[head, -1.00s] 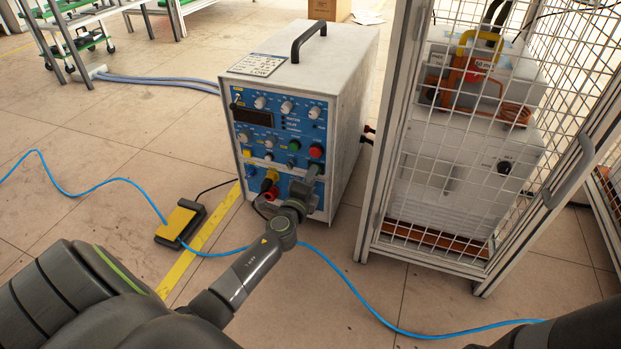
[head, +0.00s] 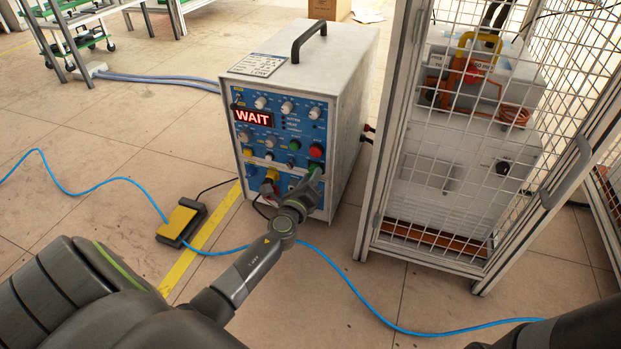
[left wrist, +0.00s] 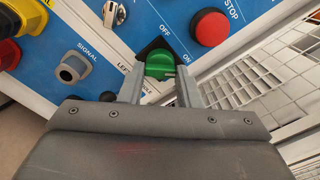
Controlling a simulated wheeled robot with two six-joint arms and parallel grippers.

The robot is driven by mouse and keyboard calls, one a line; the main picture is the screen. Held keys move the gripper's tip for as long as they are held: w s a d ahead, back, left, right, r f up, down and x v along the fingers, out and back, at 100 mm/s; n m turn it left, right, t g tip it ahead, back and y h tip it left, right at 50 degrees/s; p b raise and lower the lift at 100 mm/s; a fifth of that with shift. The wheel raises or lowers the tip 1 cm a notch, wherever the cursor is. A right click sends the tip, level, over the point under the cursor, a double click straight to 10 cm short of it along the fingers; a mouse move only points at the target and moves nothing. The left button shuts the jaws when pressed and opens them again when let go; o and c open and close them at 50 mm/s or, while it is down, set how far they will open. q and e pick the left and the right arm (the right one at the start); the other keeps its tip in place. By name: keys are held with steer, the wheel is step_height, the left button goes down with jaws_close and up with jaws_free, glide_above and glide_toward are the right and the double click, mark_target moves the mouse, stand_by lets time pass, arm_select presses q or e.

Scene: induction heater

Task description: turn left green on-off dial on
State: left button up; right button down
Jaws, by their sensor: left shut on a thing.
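The heater box (head: 352,75) has a blue front panel with knobs and buttons. In the left wrist view the green on-off dial (left wrist: 160,65) sits between OFF and ON labels, below the red stop button (left wrist: 209,28). Its white mark is on the right side, towards ON. My left gripper (left wrist: 159,84) has a finger on each side of the dial and is shut on it. In the head view this gripper (head: 310,180) is at the panel's lower right and mostly hides the dial. The display (head: 254,118) reads WAIT in red. My right gripper is out of view.
A mesh cage (head: 455,160) with equipment inside stands close on the right. A yellow foot pedal (head: 180,222) lies on the floor at the left. A blue cable (head: 345,280) crosses the floor under my left arm. Floor at the left is mostly open.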

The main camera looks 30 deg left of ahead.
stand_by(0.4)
arm_select(q)
steer(key=o, duration=1)
steer(key=shift+f, duration=0.1)
